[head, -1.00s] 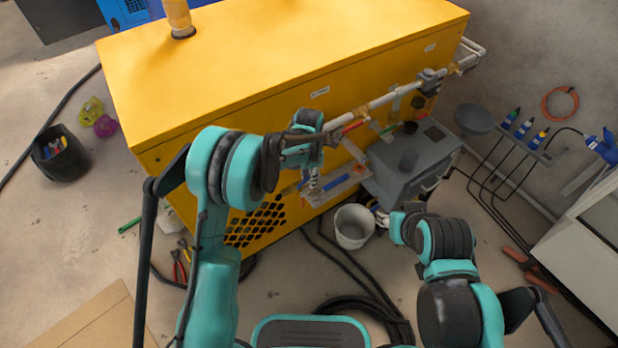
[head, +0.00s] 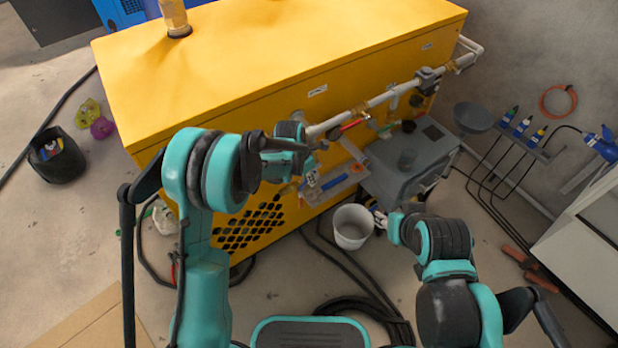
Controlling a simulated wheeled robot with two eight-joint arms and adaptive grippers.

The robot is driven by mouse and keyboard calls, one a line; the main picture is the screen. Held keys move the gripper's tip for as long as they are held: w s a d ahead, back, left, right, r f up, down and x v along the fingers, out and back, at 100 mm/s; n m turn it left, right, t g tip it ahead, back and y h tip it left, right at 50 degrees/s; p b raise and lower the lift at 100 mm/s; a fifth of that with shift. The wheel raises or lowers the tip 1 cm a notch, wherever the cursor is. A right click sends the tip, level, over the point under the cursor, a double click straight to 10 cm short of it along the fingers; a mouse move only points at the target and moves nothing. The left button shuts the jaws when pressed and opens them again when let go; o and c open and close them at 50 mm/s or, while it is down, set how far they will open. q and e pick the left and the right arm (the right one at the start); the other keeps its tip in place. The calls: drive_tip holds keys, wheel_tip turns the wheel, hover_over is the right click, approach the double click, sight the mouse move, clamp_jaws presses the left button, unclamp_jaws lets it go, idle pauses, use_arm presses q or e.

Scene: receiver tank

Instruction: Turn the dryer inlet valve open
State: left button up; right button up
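A white pipe (head: 385,97) runs along the front of the yellow dryer cabinet (head: 270,60). A valve with a red lever (head: 353,125) sits on this pipe, and the lever lies roughly along the pipe. I cannot read which valve is labelled as the inlet. My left gripper (head: 312,178) hangs below and left of the red lever, in front of the cabinet and apart from the lever. Its fingers are small and partly hidden by my wrist, so its opening is unclear. My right gripper (head: 378,215) is low beside the grey bucket (head: 352,228), mostly hidden by its own wrist.
A dark valve body (head: 428,80) sits further right on the pipe. A grey unit (head: 410,160) stands right of the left gripper. A small shelf with a blue tool (head: 335,182) is close by it. Black hoses (head: 365,305) lie on the floor.

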use_arm(q)
drive_tip(key=shift+o, duration=0.4)
drive_tip(key=v, duration=0.3)
drive_tip(key=w+d+v, duration=0.1)
drive_tip(key=v, duration=0.5)
drive_tip(key=shift+w+d+r, duration=0.1)
drive_tip(key=shift+d+r, duration=0.25)
drive_tip(key=shift+r, duration=0.3)
